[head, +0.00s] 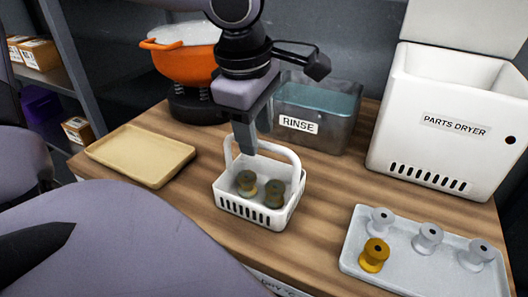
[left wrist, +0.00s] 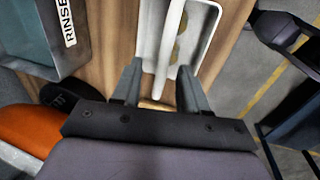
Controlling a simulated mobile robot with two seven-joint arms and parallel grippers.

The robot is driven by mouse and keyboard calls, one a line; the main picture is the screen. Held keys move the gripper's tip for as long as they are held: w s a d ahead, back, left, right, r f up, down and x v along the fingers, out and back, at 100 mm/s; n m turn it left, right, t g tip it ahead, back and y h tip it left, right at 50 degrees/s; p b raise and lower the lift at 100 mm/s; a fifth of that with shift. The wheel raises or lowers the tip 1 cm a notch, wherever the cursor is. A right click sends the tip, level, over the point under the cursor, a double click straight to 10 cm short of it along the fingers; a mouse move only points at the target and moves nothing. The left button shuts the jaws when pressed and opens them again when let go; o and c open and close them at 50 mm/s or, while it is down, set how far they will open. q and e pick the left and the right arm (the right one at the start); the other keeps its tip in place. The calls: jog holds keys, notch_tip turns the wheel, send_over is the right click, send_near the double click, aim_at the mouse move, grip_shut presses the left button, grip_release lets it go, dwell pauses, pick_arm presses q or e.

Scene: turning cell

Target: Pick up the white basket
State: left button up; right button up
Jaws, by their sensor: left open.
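The white basket (head: 250,211) stands upright on the wooden bench, with slotted sides and an arched handle (head: 286,152). Two dull brass-coloured spools (head: 258,188) are in it. My left gripper (head: 246,143) points down at the handle from above and is open. In the left wrist view, the handle of the white basket (left wrist: 150,32) runs between the two spread fingers of the left gripper (left wrist: 160,68), with a gap on each side. In the head view, the gripper hides part of the handle. My right gripper is not identifiable in either view.
A grey rinse tank (head: 330,136) stands close behind the basket, an orange pot (head: 185,60) behind left. An empty tan tray (head: 140,155) lies left. The white parts dryer (head: 440,105) stands right, behind a pale tray (head: 405,278) holding several spools, one golden.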

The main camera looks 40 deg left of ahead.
pick_arm(q)
jog(key=f, duration=0.4)
jog(key=shift+w+a+f, duration=0.2)
jog(key=shift+w+f, duration=0.05)
jog(key=shift+f, duration=0.1)
grip_shut()
jog(key=shift+r, duration=0.1)
